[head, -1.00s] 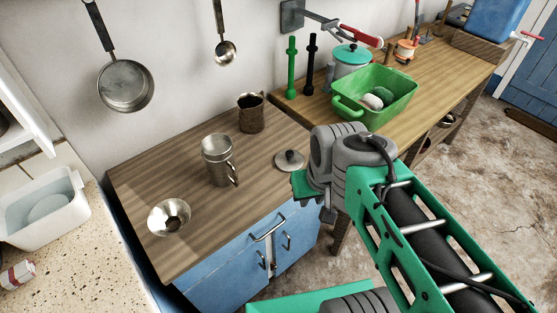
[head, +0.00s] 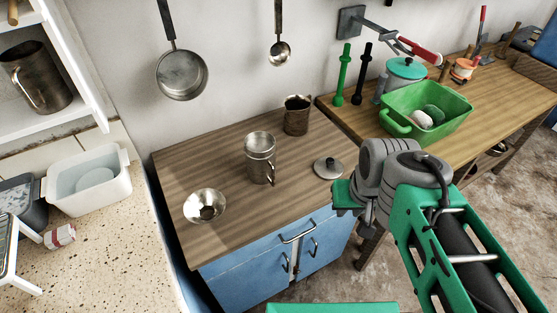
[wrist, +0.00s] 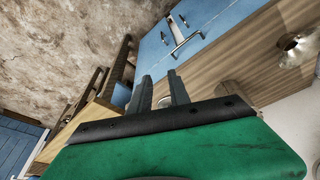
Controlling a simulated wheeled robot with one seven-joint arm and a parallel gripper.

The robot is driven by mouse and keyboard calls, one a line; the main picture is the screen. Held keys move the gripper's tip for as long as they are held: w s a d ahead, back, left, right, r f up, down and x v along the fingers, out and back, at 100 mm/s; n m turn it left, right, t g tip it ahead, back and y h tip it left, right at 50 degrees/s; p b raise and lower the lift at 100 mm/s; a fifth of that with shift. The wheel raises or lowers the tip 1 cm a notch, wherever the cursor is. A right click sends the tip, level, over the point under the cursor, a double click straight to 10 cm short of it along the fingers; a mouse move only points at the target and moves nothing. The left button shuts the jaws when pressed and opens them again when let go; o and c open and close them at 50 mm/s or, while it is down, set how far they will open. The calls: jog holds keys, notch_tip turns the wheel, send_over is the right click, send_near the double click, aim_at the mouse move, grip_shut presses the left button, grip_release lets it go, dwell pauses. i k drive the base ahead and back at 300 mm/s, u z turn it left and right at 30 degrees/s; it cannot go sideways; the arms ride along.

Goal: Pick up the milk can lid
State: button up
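The milk can lid (head: 328,167) is a round grey metal lid with a knob on top. It lies flat on the wooden top of the blue cabinet, near its right edge. My gripper (head: 345,196) is just in front of and slightly right of it in the head view, apart as far as I can tell. I cannot make out the lid for certain in the wrist view.
On the cabinet top stand a metal can (head: 261,160), a dark jug (head: 297,116) and a funnel (head: 205,206); the funnel also shows in the wrist view (wrist: 297,46). A green basin (head: 452,122) and a teal-lidded pot (head: 405,75) stand on the bench at right.

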aim_at(326, 168)
jog(key=u, duration=4.3)
jog(key=k, duration=1.05)
jog(key=z, duration=1.2)
